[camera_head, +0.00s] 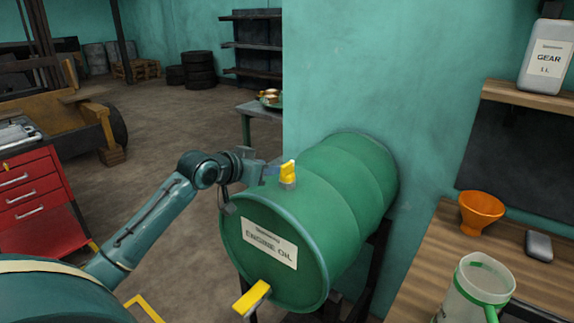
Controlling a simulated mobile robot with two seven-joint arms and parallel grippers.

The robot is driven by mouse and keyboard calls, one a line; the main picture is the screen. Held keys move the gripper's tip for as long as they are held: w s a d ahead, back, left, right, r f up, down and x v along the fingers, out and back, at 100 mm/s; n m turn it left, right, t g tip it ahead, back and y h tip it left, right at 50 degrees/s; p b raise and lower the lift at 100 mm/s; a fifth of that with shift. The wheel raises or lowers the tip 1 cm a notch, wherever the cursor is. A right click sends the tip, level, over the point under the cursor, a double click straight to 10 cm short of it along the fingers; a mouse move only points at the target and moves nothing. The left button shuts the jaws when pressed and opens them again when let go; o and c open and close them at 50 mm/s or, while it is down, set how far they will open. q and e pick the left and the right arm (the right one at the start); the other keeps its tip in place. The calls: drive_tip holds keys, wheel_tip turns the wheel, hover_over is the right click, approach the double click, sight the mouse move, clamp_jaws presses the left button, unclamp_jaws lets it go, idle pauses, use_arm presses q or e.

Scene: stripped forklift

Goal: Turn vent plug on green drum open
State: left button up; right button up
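The green drum (338,205) lies on its side on a dark stand, with an "ENGINE OIL" label on its front end. The yellow vent plug (288,170) stands upright on a grey collar on top of the drum, near the front rim. My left gripper (272,172) reaches in from the left, level with the plug and just left of it. Its fingers are small and partly hidden, so I cannot tell whether they are apart or touch the plug. My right gripper is out of view.
A yellow tap handle (251,299) sticks out low on the drum's front. A wooden bench (415,272) at right holds an orange funnel (481,210) and a clear jug (474,290). A red tool cabinet (40,205) stands at left. The teal wall is close behind the drum.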

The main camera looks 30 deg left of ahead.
sight(287, 163)
use_arm(q)
drive_tip(key=p+x, duration=0.1)
drive_tip(key=x, duration=0.9)
drive_tip(key=shift+s+d+f, duration=0.1)
drive_tip(key=shift+c, duration=0.4)
clamp_jaws()
